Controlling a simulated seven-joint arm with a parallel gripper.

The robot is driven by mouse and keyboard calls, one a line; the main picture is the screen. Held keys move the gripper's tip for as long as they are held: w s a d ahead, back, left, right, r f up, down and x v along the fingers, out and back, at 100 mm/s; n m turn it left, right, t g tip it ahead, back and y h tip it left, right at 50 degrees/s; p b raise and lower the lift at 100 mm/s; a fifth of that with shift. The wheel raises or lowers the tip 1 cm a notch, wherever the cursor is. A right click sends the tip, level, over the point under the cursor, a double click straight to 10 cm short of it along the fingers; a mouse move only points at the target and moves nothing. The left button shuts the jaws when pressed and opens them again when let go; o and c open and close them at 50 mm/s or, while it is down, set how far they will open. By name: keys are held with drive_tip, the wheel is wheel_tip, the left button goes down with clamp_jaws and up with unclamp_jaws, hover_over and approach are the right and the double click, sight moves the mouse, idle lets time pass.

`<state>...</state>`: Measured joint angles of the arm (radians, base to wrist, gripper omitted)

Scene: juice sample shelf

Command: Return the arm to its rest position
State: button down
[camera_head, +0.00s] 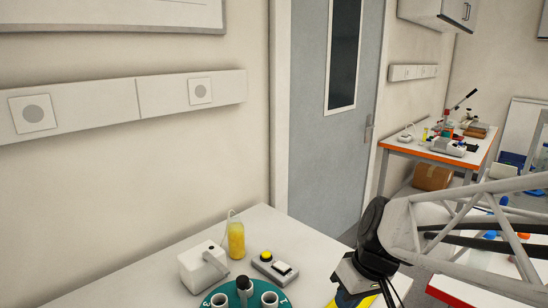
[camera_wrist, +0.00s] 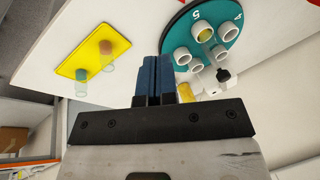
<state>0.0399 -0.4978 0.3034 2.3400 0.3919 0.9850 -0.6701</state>
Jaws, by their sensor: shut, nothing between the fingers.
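My gripper (camera_wrist: 153,78) shows in the wrist view with its two blue fingers together and nothing between them. In the head view my gripper (camera_head: 362,280) hangs from my arm at the lower right, above the table, and its fingertips are hard to make out there. In the wrist view the fingers are between a yellow plate (camera_wrist: 84,68) on the left and a teal numbered disc (camera_wrist: 233,51) with several white cups on the right. They appear apart from both. The teal disc (camera_head: 229,296) is cut off by the bottom edge in the head view.
On the white table (camera_head: 300,236) stand a yellow bottle (camera_head: 236,240), a white device (camera_head: 203,266) and a small button box (camera_head: 275,268). A yellow piece (camera_head: 355,298) shows under my gripper. A cluttered orange-edged bench (camera_head: 425,152) stands further back. A grey door (camera_head: 330,150) is behind.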

drive_tip(key=s+d+r+m+t+h, duration=0.2)
drive_tip(key=s+d+r+m+h, duration=0.2)
drive_tip(key=s, duration=0.4)
drive_tip(key=shift+s+d+r+m, duration=0.15)
drive_tip(key=shift+s+d+m, duration=0.15)
drive_tip(key=shift+m, duration=0.2)
drive_tip(key=c, duration=1.2)
unclamp_jaws()
drive_tip(key=shift+c, duration=0.2)
drive_tip(key=o, duration=0.5)
drive_tip(key=shift+w+a+r, duration=0.1)
drive_tip(key=shift+w+a, duration=0.15)
drive_tip(key=shift+w, duration=0.05)
drive_tip(key=shift+c, duration=0.2)
drive_tip(key=m+g, duration=0.3)
drive_tip(key=m, duration=0.3)
hover_over(243, 279)
drive_tip(key=shift+a+f, duration=0.1)
drive_tip(key=shift+f, duration=0.45)
drive_tip(key=shift+f, duration=0.15)
drive_tip(key=shift+f, duration=3.8)
